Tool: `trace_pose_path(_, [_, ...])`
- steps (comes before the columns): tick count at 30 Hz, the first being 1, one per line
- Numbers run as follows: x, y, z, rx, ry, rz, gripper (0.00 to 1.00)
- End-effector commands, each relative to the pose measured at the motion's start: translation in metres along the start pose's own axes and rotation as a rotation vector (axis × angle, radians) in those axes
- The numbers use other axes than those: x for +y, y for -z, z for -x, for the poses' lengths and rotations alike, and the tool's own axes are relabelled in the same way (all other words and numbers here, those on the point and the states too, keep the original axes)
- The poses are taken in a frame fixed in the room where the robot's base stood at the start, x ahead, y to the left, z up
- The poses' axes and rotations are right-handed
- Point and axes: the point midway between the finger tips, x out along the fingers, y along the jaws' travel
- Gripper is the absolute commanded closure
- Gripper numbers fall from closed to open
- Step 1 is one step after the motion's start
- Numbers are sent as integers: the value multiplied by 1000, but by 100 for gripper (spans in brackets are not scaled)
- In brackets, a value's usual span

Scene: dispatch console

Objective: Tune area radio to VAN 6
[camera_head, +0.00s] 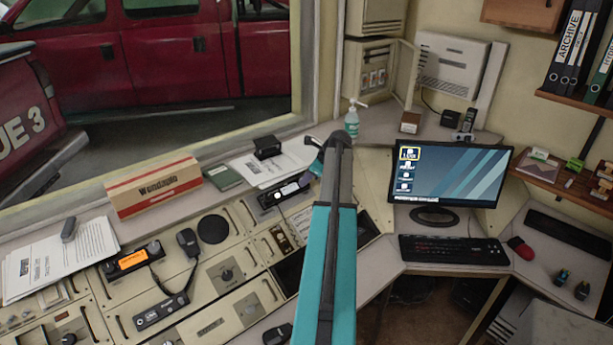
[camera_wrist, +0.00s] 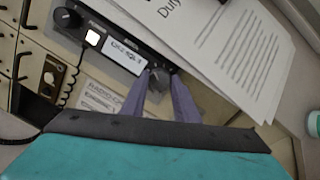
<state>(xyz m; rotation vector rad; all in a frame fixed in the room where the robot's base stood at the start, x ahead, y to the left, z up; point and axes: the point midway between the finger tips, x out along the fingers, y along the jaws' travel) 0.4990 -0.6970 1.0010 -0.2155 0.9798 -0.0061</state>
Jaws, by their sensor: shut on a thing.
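The area radio, a black unit with a small lit white display, sits on the console; its display (camera_head: 289,190) is left of my arm in the head view. In the wrist view the radio body (camera_wrist: 85,36) runs diagonally, with a lit white button and a white display (camera_wrist: 125,54) whose small dark text I cannot read surely. My gripper (camera_wrist: 160,82) has its two purple fingers closed around a dark round knob (camera_wrist: 157,84) at the radio's right end. In the head view my arm hides most of the gripper and the knob.
A second radio with an orange display (camera_head: 131,260) and a handset (camera_head: 160,312) are at the left. Papers (camera_wrist: 225,45) lie close beside the radio, and a printed radio sheet (camera_wrist: 115,97) shows below it. The monitor (camera_head: 448,172) and keyboard (camera_head: 453,249) stand at the right.

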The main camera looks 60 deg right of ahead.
Motion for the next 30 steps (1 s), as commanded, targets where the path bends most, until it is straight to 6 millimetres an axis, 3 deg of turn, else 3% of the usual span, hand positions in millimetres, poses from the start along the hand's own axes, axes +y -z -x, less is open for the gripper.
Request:
trace_pose_path(20, [0,1,0,-6,6,-97,95])
trace_pose_path(21, [0,1,0,-6,6,-97,66])
trace_pose_path(23, [0,1,0,-6,6,-97,56])
trace_pose_path(30, [0,0,0,-6,6,-96,54])
